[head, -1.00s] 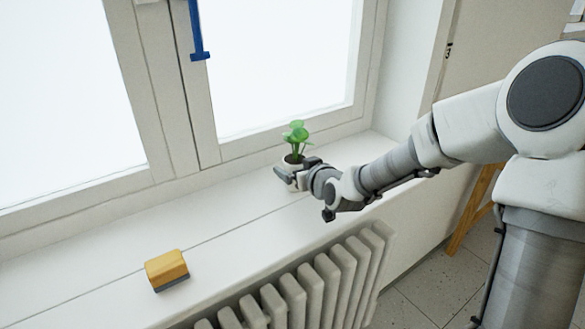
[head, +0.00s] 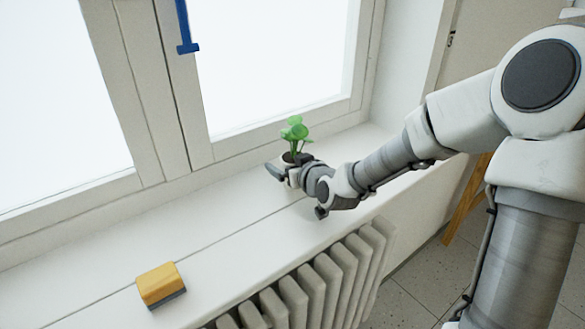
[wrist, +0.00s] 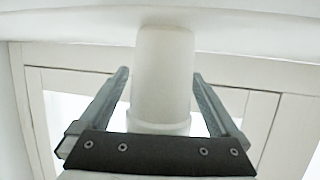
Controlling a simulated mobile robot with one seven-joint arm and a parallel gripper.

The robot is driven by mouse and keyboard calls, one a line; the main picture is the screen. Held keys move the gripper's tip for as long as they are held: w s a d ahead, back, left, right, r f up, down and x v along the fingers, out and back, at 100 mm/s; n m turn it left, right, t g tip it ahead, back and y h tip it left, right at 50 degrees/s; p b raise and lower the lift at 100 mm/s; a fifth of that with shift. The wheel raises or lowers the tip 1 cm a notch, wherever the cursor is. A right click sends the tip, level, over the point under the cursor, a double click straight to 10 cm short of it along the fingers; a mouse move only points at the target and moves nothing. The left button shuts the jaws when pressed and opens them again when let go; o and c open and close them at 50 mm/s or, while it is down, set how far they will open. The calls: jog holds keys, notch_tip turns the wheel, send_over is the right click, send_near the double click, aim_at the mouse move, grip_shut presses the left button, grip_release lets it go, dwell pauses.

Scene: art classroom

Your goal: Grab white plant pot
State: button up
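The white plant pot (head: 289,160) stands upright on the window sill, with dark soil and a green leafy plant (head: 295,132). My gripper (head: 287,168) is at the pot from the front right and hides much of its body. In the wrist view, the pot (wrist: 163,75) appears upside down between the two fingers of my gripper (wrist: 160,78). The fingers are spread, with a visible gap on each side of the pot. I see no finger pressing on it.
A yellow block-shaped eraser with a grey underside (head: 161,285) lies on the white sill (head: 215,240) at the lower left. The window frame (head: 235,147) rises behind the pot. A radiator (head: 325,280) stands below the sill. The sill between eraser and pot is clear.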

jog(key=c, duration=1.4)
grip_shut()
jog(key=shift+r, duration=0.1)
